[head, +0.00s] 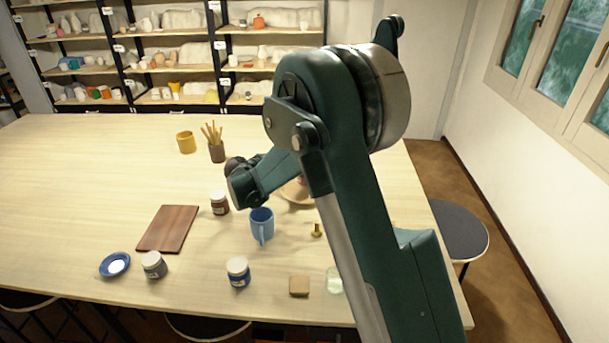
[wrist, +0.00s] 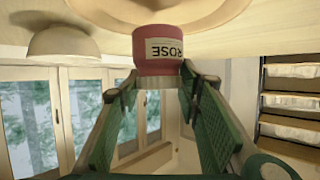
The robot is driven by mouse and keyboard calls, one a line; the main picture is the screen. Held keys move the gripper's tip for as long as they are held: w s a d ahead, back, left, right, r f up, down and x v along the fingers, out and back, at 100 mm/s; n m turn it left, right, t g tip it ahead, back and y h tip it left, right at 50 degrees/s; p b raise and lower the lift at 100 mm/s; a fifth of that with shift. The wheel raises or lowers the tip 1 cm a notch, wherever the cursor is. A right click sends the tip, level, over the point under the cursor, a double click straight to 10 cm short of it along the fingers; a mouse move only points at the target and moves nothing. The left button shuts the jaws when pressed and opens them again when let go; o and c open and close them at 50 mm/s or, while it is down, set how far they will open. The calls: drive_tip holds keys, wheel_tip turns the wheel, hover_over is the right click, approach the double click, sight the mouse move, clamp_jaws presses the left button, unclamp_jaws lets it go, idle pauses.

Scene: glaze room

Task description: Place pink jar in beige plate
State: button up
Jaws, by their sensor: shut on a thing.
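The pink jar (wrist: 158,52) has a label reading ROSE, which appears upside down in the wrist view. My gripper (wrist: 158,80) is shut on the jar's lid end, one finger on each side. The beige plate (wrist: 222,12) is at the top of the wrist view, just beyond the jar's base. I cannot tell whether the jar touches it. In the head view the plate (head: 288,194) is partly hidden behind my arm. Only a sliver of the jar shows there, and my fingers are hidden.
A blue mug (head: 262,226) and a brown-labelled jar (head: 220,203) stand left of the plate. A small brass piece (head: 316,230) is in front. A pale bowl (wrist: 62,42) shows beside the plate in the wrist view.

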drive_tip(key=shift+f, duration=1.7)
drive_tip(key=shift+f+b, duration=0.1)
drive_tip(key=shift+b, duration=0.2)
drive_tip(key=o, duration=1)
drive_tip(key=shift+s+a+r, duration=0.1)
drive_tip(key=shift+a+r, duration=0.05)
drive_tip(key=shift+r, duration=0.1)
drive_tip(key=p+v, duration=0.1)
drive_tip(key=v, duration=1)
drive_tip(key=shift+s+a+r, duration=0.1)
drive_tip(key=shift+s+a, duration=0.05)
